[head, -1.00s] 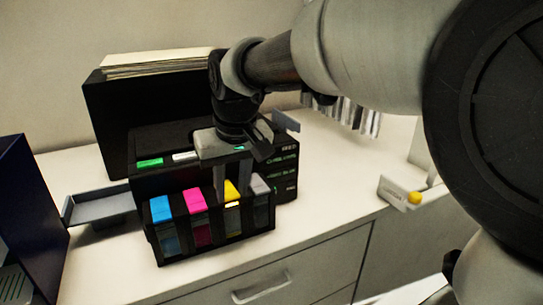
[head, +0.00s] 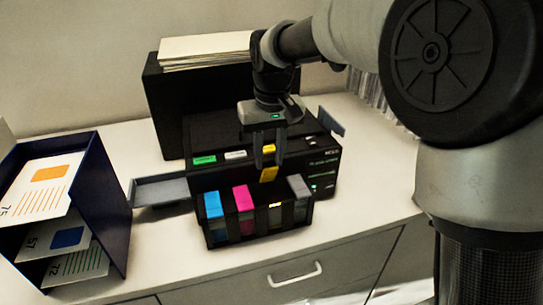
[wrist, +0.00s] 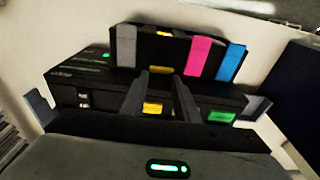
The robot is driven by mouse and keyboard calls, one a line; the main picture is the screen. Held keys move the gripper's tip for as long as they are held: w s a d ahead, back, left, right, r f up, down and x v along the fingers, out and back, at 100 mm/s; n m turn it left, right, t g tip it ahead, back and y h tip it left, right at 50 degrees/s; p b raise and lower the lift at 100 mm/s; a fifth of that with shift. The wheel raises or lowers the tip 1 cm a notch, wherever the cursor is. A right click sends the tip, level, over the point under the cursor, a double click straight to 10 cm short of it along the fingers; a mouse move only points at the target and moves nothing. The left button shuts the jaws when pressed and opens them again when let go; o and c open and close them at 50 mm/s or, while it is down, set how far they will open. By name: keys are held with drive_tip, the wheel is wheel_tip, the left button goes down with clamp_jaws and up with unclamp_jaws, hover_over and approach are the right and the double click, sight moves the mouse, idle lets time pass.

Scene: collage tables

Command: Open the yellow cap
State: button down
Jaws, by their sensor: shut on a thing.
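The yellow cap (head: 268,174) stands raised above the row of ink tanks (head: 258,226) in the head view, higher than the caps beside it. My gripper (head: 269,167) comes down from above and is shut on the yellow cap at its fingertips. In the wrist view, my gripper's fingertips (wrist: 162,72) sit either side of a thin yellow strip, the cap's edge (wrist: 163,69). The cyan cap (head: 212,205), the magenta cap (head: 243,198) and the grey cap (head: 298,186) lie flat on their tanks.
The black printer (head: 325,160) with green, white and yellow buttons stands directly behind the tanks. A grey tray (head: 162,190) juts out at its left. A blue paper rack (head: 112,205) stands at the left. The counter is clear right of the tanks.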

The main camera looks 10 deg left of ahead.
drive_tip(key=shift+w+a+r, duration=0.1)
drive_tip(key=shift+w+a, duration=0.2)
drive_tip(key=shift+w, duration=0.2)
drive_tip(key=c, duration=2.3)
unclamp_jaws()
drive_tip(key=shift+w+a+f, duration=0.1)
drive_tip(key=shift+w+f, duration=0.05)
drive_tip(key=shift+f, duration=0.15)
drive_tip(key=o, duration=1)
drive_tip(key=shift+s, duration=0.2)
drive_tip(key=shift+c, duration=0.2)
drive_tip(key=shift+r, duration=0.1)
wheel_tip(320, 180, up, 17)
drive_tip(key=s+d, duration=0.1)
drive_tip(key=s, duration=0.1)
drive_tip(key=shift+d+p, duration=0.25)
drive_tip(key=shift+p, duration=0.1)
drive_tip(key=shift+r, duration=0.1)
drive_tip(key=shift+c, duration=0.5)
